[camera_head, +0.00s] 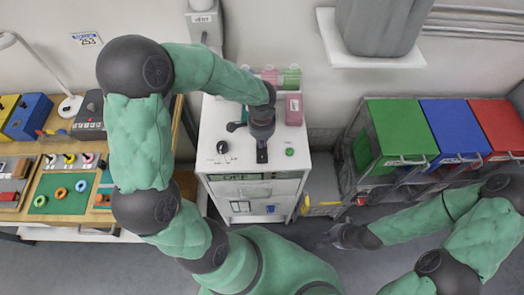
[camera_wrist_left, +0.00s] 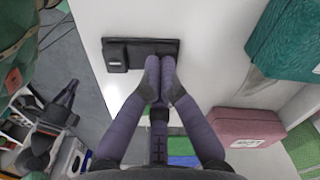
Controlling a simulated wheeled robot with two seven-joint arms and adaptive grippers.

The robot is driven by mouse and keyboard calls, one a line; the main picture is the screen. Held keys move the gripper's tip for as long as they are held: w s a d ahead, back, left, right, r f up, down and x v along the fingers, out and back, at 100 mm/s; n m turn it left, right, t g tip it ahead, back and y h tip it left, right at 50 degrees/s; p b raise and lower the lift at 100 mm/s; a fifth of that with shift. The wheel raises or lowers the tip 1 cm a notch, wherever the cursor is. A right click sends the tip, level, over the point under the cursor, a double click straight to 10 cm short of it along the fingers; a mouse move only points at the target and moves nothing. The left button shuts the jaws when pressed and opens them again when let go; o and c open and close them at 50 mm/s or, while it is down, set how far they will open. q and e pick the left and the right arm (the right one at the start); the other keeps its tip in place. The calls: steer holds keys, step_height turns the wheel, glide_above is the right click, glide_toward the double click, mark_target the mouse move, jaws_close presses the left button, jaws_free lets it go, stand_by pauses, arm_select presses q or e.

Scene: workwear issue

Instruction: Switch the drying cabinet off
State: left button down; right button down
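The white drying cabinet (camera_head: 240,125) stands against the wall in the middle of the head view.
A pink box (camera_head: 294,109) stands on the cabinet's back right corner, close to my left gripper. A grey box marked VENT (camera_head: 203,24) is on the wall behind. A workbench (camera_head: 70,218) is at the left; green, blue and red bins (camera_head: 402,132) are at the right.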

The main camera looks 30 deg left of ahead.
arm_select(q)
steer(key=shift+r+p, duration=2.85)
steer(key=shift+r, duration=0.7)
steer(key=shift+s+f, duration=0.1)
steer(key=shift+f, duration=0.05)
